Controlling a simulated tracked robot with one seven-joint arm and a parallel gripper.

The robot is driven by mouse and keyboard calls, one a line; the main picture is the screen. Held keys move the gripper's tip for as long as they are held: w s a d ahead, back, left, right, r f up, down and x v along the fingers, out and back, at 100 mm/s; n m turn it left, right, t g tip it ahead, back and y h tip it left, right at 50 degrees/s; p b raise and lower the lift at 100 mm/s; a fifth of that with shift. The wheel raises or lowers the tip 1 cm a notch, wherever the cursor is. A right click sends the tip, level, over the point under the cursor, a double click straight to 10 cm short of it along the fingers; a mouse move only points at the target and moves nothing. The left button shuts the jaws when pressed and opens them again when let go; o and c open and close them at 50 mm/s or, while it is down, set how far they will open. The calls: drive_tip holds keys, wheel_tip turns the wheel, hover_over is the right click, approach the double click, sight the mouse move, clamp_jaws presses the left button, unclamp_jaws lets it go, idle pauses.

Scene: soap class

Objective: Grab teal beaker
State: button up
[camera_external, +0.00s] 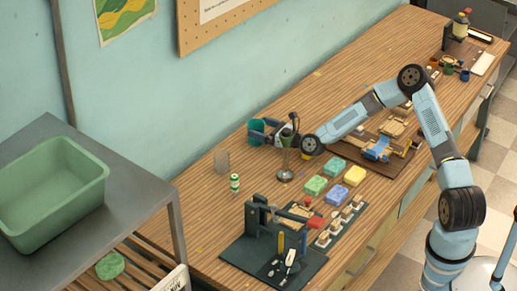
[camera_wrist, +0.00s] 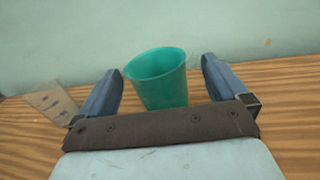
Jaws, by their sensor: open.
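A teal beaker (camera_wrist: 160,82) stands on the wooden bench near the wall. In the wrist view it sits between my two open fingers, with clear space on both sides, and its lower part is hidden behind the gripper's dark crossbar. My gripper (camera_wrist: 161,85) is open and holds nothing. In the external view the beaker (camera_external: 256,132) is at the far end of my arm, and my gripper (camera_external: 262,130) is level, with its fingers around or just in front of the beaker. I cannot tell whether any finger touches it.
A lamp-like metal stand (camera_external: 286,172) is close to my wrist. The wall (camera_wrist: 220,28) is close behind the beaker.

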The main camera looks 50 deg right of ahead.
sight(249, 123)
drive_tip(key=shift+w+a+r, duration=0.1)
drive_tip(key=shift+w+a, duration=0.15)
drive_tip(key=shift+w, duration=0.9)
drive_tip(key=shift+w+a+r, duration=0.1)
drive_tip(key=shift+w+a, duration=0.1)
drive_tip(key=shift+w, duration=0.95)
drive_tip(key=c, duration=1.1)
